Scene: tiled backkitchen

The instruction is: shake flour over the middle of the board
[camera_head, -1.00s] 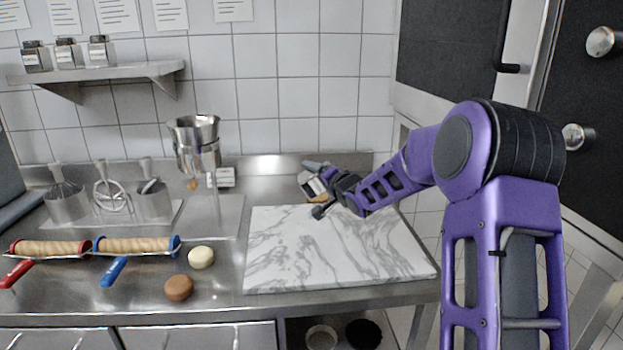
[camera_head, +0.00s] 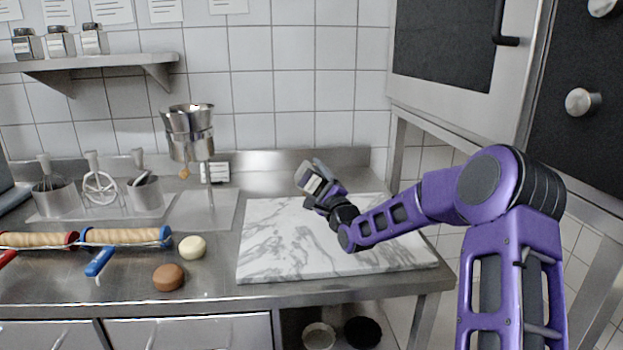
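The board is a white marble slab (camera_head: 285,250) with grey veins, flat on the right part of the steel counter. My gripper (camera_head: 322,192) is above the board's back middle, reaching in from the right. It appears shut on a small grey shaker (camera_head: 312,178) with a pale label, which is tilted and raised above the slab. The fingertips are small and partly hidden by the shaker and my wrist. I cannot make out any flour on the visible marble. My forearm covers part of the board's right side.
A brown round (camera_head: 168,277) and a cream round (camera_head: 192,247) lie left of the board. Jars (camera_head: 60,42) stand on the wall shelf (camera_head: 110,62).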

